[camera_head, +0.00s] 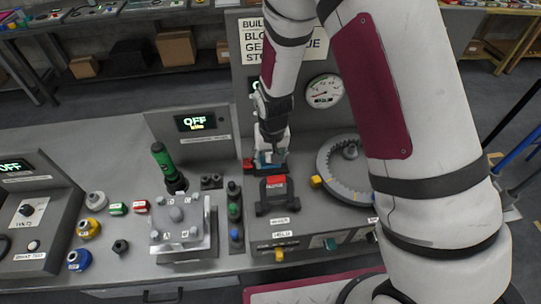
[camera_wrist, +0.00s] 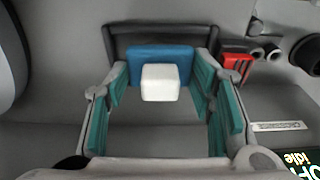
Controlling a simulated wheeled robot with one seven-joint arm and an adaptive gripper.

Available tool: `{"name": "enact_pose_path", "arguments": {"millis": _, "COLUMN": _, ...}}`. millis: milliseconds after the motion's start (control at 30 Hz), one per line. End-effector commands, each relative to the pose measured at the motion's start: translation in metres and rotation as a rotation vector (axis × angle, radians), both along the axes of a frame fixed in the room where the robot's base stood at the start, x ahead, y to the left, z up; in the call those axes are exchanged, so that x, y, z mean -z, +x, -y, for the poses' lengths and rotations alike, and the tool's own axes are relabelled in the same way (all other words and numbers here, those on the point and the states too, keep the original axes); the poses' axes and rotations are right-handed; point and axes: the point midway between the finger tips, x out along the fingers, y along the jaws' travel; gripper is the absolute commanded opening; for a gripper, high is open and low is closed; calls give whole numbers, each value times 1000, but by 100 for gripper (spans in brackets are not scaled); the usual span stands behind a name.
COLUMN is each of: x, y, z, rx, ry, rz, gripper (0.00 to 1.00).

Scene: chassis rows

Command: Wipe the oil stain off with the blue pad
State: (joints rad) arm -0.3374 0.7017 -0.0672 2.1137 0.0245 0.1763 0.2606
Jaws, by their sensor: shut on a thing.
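The blue pad (camera_wrist: 142,55) with a white block (camera_wrist: 160,82) on it sits between the teal-lined fingers of my gripper (camera_wrist: 162,72) in the wrist view. The fingers are shut on it from both sides. In the head view my gripper (camera_head: 270,150) points down at the back of the bench, and a bit of the blue pad (camera_head: 265,160) shows below it. A dark tray-like holder (camera_wrist: 160,30) lies right by the pad; I cannot tell whether they touch. I cannot make out an oil stain in either view.
A red block (camera_wrist: 236,68) is beside the pad. A black fixture with a red top (camera_head: 277,196) stands in front, a grey ring gear (camera_head: 345,170) to the right. A green-handled tool (camera_head: 165,165) and a grey block on a plate (camera_head: 180,220) stand left. An upright panel (camera_head: 241,70) rises behind.

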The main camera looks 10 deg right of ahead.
Motion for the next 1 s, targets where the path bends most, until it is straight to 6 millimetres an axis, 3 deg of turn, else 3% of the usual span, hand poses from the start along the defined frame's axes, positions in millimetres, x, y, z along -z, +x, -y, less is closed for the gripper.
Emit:
{"name": "enact_pose_path", "arguments": {"millis": 733, "x": 12, "y": 0, "z": -1, "rx": 0, "ry": 0, "rz": 0, "gripper": 17}}
{"name": "enact_pose_path", "arguments": {"millis": 1000, "x": 10, "y": 0, "z": -12, "rx": -3, "ry": 1, "rz": 1, "gripper": 17}}
